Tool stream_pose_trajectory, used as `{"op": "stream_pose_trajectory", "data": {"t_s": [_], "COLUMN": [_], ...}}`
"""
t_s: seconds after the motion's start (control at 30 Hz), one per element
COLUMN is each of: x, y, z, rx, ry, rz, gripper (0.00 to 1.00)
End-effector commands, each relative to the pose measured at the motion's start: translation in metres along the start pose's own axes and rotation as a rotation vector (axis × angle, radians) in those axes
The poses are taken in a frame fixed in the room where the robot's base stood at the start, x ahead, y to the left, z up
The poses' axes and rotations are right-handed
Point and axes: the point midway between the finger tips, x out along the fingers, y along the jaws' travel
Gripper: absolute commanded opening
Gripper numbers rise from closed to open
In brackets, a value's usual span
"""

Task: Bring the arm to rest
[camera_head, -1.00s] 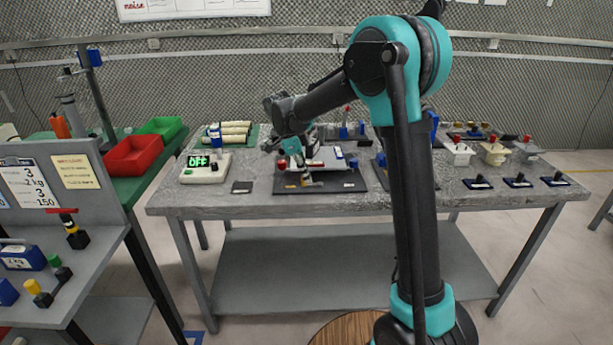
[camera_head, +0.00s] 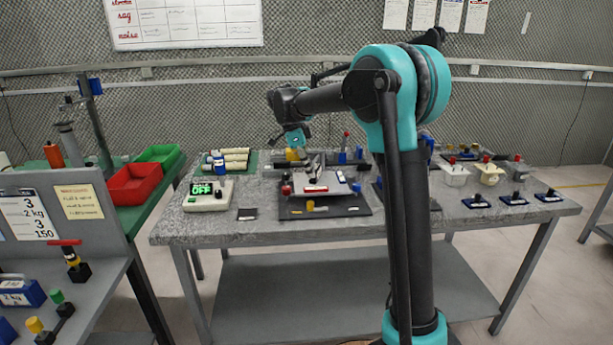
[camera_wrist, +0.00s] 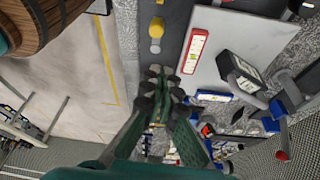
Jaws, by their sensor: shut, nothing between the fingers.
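My arm (camera_head: 400,200) rises in front of the grey stone-topped table and bends left over it in the head view. My gripper (camera_head: 301,157) hangs from its end, pointing down above the back of the dark mat (camera_head: 345,208). In the wrist view my gripper's fingers (camera_wrist: 160,76) are together with nothing held between them.
A device reading OFF (camera_head: 208,196) stands at the table's left. Several small cups (camera_head: 455,175) and blue-based parts (camera_head: 476,202) stand at the right. Red (camera_head: 134,184) and green bins (camera_head: 158,155) sit on the green bench.

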Motion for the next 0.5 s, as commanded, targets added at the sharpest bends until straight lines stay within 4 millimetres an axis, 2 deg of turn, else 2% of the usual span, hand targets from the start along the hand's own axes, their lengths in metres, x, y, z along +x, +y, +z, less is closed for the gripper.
{"op": "stream_pose_trajectory", "data": {"t_s": [0.27,0.37,0.5], "x": [0.005,0.019,0.054], "y": [0.005,0.019,0.054], "z": [-0.005,-0.018,-0.045], "rx": [-0.031,-0.127,-0.358], "ry": [-0.01,-0.037,-0.094], "rz": [-0.004,-0.02,-0.075], "gripper": [0.0,0.0,0.0]}}
